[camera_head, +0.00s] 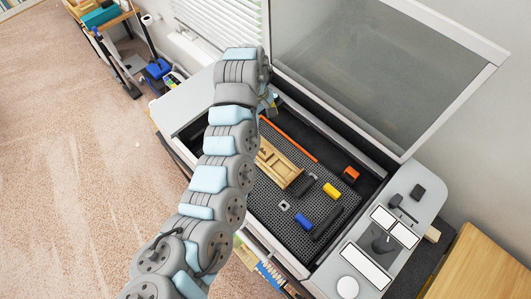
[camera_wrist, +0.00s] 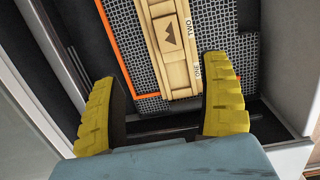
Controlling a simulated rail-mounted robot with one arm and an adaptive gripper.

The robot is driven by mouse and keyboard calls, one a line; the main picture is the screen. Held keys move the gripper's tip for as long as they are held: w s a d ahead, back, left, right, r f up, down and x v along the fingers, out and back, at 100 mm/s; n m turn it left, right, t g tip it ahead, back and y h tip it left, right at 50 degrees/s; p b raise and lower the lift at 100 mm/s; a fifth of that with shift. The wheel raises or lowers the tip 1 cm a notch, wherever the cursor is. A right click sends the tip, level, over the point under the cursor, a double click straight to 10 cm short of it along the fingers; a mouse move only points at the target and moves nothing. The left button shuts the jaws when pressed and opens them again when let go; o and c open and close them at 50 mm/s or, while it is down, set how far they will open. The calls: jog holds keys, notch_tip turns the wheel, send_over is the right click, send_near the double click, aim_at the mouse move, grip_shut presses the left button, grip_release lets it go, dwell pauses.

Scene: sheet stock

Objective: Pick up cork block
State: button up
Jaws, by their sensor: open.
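I cannot pick out a cork block with certainty. A small pale tan block (camera_head: 432,235) lies at the right end of the machine in the head view; its material is too small to tell. A long tan wooden piece (camera_head: 280,167) lies on the perforated bed, partly behind my arm. In the wrist view the wooden piece (camera_wrist: 178,45) shows a dark arrow mark and lettering. My gripper (camera_wrist: 160,70) is open, its yellow ribbed fingers apart with nothing gripped between them. The near end of the wooden piece appears between the fingers; I cannot tell the height gap.
The machine's perforated bed (camera_head: 262,195) also holds a blue piece (camera_head: 304,221), a yellow piece (camera_head: 331,190), an orange-topped block (camera_head: 350,174), and a small grey square (camera_head: 284,205). The raised glass lid (camera_head: 370,70) stands behind. A control panel (camera_head: 365,265) is at right.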

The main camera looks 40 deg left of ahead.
jog(key=s, duration=0.1)
jog(key=b, duration=0.4)
send_over(264, 150)
jog(key=f, duration=1)
jog(key=shift+s+a+f, duration=0.1)
jog(key=shift+s+f, duration=0.2)
jog(key=shift+f, duration=0.1)
jog(key=shift+w+a+f+p, duration=0.15)
jog(key=shift+f+p, duration=0.55)
jog(key=shift+f, duration=1.2)
jog(key=shift+w+d+f, duration=0.1)
jog(key=shift+d+f, duration=0.1)
jog(key=shift+f, duration=0.95)
jog(key=c, duration=1)
